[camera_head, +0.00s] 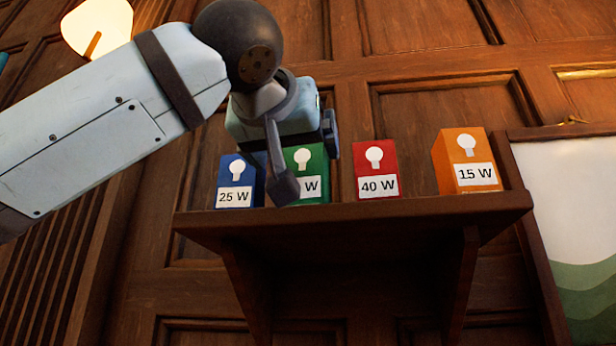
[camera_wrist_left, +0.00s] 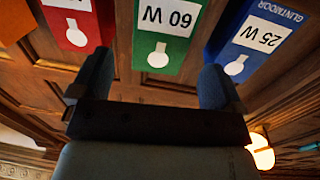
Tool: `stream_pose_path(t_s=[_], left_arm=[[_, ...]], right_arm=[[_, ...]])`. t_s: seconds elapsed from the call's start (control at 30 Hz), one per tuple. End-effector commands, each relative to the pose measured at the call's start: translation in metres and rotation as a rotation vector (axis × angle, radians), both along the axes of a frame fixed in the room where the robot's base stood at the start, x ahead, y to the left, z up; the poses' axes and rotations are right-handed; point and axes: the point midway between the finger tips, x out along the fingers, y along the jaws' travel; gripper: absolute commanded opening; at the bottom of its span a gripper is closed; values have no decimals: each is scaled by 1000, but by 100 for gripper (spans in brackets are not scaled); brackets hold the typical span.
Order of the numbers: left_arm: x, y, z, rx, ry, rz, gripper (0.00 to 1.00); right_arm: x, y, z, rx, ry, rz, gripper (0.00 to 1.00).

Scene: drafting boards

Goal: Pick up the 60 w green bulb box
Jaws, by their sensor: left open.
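The green 60 W bulb box (camera_head: 317,168) stands upright on the wooden shelf (camera_head: 350,217), between the blue 25 W box (camera_head: 227,198) and the red 40 W box (camera_head: 375,165). My left gripper (camera_head: 308,163) is open in front of the green box and hides its left part and part of its label. In the left wrist view, upside down, the green box (camera_wrist_left: 168,42) lies ahead between the open fingers of the left gripper (camera_wrist_left: 156,82). It reads 60 W there. I cannot tell whether a finger touches it. My right gripper is not in view.
An orange 15 W box (camera_head: 463,160) stands farther right on the shelf. The blue and red boxes flank the green one with narrow gaps. A wood-panelled wall is behind, a lit lamp (camera_head: 97,25) at upper left, and a framed picture (camera_head: 575,220) at right.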

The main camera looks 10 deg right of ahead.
Motion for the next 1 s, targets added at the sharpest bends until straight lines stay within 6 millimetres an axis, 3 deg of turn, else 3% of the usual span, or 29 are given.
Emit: stream_pose_path(t_s=[0.27, 0.57, 0.87, 1.0], left_arm=[[21, -11, 3, 1, 0, 1, 94], [58, -30, 5, 0, 0, 1, 94], [62, -32, 3, -1, 0, 0, 94], [62, -32, 3, 0, -1, 0, 61]], right_arm=[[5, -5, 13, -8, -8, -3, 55], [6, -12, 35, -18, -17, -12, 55], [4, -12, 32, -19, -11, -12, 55], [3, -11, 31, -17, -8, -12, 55]])
